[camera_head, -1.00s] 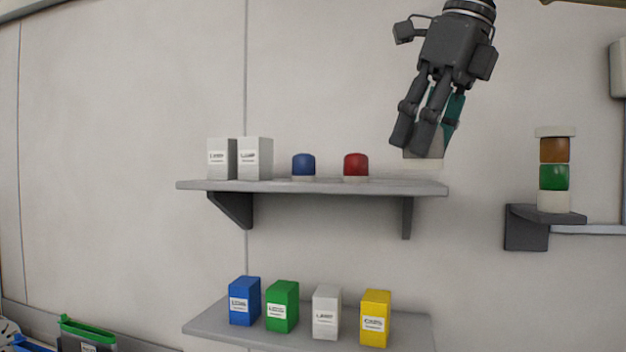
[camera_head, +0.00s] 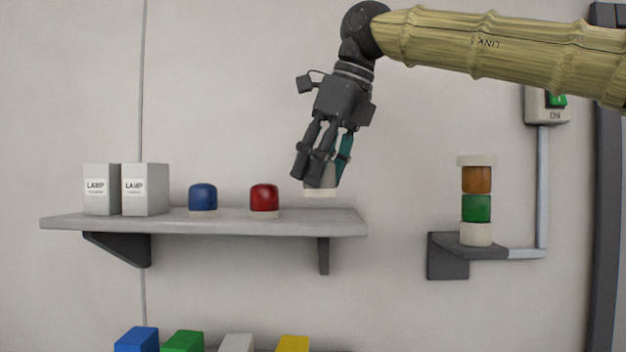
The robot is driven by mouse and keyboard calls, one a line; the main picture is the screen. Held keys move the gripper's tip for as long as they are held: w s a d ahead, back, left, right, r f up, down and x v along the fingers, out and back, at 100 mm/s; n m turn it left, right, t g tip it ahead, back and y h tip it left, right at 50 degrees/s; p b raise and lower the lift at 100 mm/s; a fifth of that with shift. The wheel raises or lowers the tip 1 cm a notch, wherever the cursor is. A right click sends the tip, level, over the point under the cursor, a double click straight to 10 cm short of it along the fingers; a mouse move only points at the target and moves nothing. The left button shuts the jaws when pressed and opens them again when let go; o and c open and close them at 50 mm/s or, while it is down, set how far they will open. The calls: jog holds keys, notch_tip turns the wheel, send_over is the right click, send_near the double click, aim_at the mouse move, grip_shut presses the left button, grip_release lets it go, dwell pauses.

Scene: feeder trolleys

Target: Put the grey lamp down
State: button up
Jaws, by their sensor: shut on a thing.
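My gripper (camera_head: 318,178) points down and is shut on the grey lamp (camera_head: 321,193). Only the pale lower part of the lamp shows below my dark fingers; the rest is hidden behind them. The lamp appears slightly tilted. It hangs over the right part of the upper shelf (camera_head: 300,228), with a small gap between its base and the shelf top in this view.
A red lamp (camera_head: 264,197), a blue lamp (camera_head: 203,197) and two white lamp boxes (camera_head: 145,190) stand left on the shelf. A signal tower (camera_head: 477,207) stands on a bracket (camera_head: 450,262) at right. Coloured boxes (camera_head: 183,341) show below.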

jog(key=w, duration=0.2)
jog(key=w+p, duration=0.1)
jog(key=w, duration=0.1)
jog(key=w+p, duration=0.1)
jog(key=w, duration=0.1)
jog(key=shift+a+f, duration=0.2)
jog(key=shift+a, duration=0.2)
jog(key=shift+s+d+f+p, duration=0.1)
jog(key=shift+s+f+p, duration=0.05)
jog(key=shift+f+p, duration=1.1)
jog(key=shift+f, duration=0.55)
jog(key=shift+f, duration=0.15)
jog(key=o, duration=1)
jog(key=shift+o, duration=0.2)
jog(key=b+v, duration=0.3)
jog(key=v, duration=0.9)
jog(key=shift+r, duration=0.2)
